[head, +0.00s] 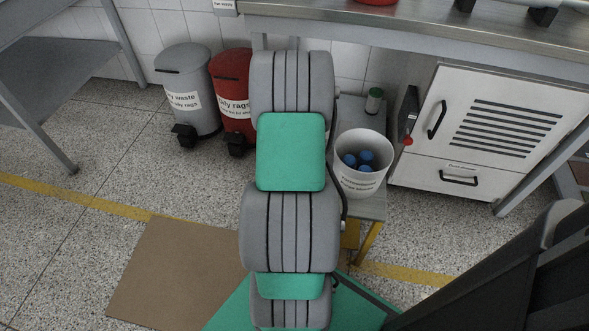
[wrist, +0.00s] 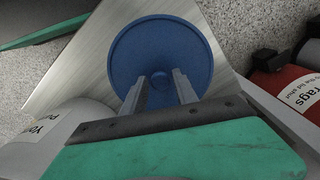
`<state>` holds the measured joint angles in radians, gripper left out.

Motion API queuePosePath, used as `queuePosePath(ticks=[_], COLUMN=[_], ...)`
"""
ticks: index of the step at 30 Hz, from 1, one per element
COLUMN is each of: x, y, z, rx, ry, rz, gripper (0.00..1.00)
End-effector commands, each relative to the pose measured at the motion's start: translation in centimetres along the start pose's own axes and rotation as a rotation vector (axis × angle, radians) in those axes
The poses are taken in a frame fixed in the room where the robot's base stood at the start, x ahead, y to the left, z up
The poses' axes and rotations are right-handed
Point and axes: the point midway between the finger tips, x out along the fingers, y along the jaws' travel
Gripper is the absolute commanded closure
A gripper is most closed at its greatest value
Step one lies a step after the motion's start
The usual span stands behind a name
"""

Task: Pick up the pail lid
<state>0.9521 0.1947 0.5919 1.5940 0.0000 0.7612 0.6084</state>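The pail lid (wrist: 190,48) is a round blue disc with a raised rim and a small central knob (wrist: 160,82). It lies on a brushed metal surface (wrist: 90,70) in the wrist view. My gripper (wrist: 159,82) is over the lid, its two fingers apart on either side of the knob, with visible gaps. Whether the fingertips touch the lid is unclear. In the head view my arm hides the lid and the gripper. A white pail (head: 362,183) stands right of my arm on a low stand, open on top, with several blue things inside.
A red bin (head: 228,85) and a grey bin (head: 187,100) stand by the wall; the red bin also shows in the wrist view (wrist: 277,82). A white cabinet (head: 440,165) is at right, under a metal bench (head: 440,35). A small green-capped container (head: 374,98) stands behind the pail.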

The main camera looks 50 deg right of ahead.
Motion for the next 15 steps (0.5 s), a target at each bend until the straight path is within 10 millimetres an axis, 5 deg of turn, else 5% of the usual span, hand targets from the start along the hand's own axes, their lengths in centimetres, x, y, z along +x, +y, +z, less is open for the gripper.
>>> queuePosePath(ticks=[12, 15], x=[-0.02, -0.02], y=[0.00, -0.01], z=[0.00, 0.00], rx=[0.000, 0.000], ry=[0.000, 0.000], rz=[0.000, 0.000], gripper=[1.00, 1.00])
